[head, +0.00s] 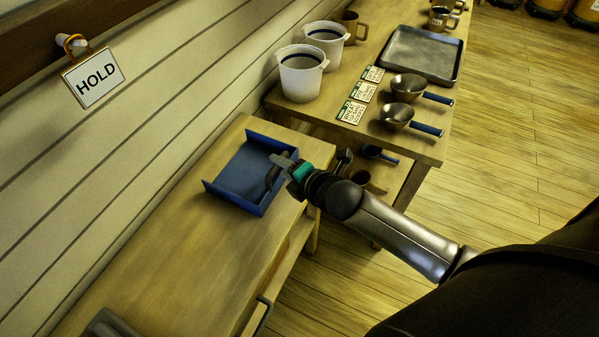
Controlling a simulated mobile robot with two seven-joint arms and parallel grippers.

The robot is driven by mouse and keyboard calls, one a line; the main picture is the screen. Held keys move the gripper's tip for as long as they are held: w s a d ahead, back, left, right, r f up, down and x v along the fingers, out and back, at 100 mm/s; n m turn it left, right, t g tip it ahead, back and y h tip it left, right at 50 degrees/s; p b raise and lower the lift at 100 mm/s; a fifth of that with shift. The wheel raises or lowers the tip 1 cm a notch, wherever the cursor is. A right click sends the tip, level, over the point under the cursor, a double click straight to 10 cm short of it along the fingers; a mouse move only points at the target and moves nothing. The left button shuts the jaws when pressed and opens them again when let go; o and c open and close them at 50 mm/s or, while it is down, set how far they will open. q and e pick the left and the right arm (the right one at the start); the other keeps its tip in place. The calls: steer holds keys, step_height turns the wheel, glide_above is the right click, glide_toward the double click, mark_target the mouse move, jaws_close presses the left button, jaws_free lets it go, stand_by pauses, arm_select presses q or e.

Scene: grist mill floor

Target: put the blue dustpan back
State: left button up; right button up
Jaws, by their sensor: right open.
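The blue dustpan (242,172) lies on the near wooden bench (185,240), by its far end. It has a flat floor and raised walls at its ends and along its right side. My right gripper (277,169) comes in from the right and is open at the dustpan's right side. Its fingers overlap the dustpan's edge in the picture, and I cannot tell whether they touch it. Any handle is hidden behind the gripper.
The far table (430,145) carries white buckets (301,75), scoops (397,116) with blue handles, small cards (351,112) and a dark tray (420,54). A blue scoop (378,153) is below. A HOLD sign (94,80) hangs on the wall. A grey object (108,325) is at the bottom left.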

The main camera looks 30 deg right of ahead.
steer(key=p+v, duration=0.1)
steer(key=v, duration=0.9)
steer(key=shift+p, duration=0.4)
steer(key=s+d+f+m+g+h, duration=0.25)
steer(key=s+f+m, duration=0.3)
steer(key=f, duration=0.65)
steer(key=s+d+f+m+g+h, duration=0.1)
steer(key=s+d+f+m+g, duration=0.35)
steer(key=f, duration=0.85)
steer(key=s+a+f+m+g, duration=0.1)
steer(key=s+a+f+m, duration=0.1)
steer(key=s, duration=0.5)
steer(key=s+a+f+m+g, duration=0.1)
steer(key=s+a+f+m, duration=0.1)
steer(key=s+f+m, duration=0.3)
steer(key=s+a+f+m+g, duration=0.2)
steer(key=s+f, duration=0.3)
steer(key=s, duration=0.5)
steer(key=shift+s+a+f+m+y, duration=0.2)
steer(key=shift+a+f+m+y, duration=0.25)
steer(key=shift+m, duration=0.35)
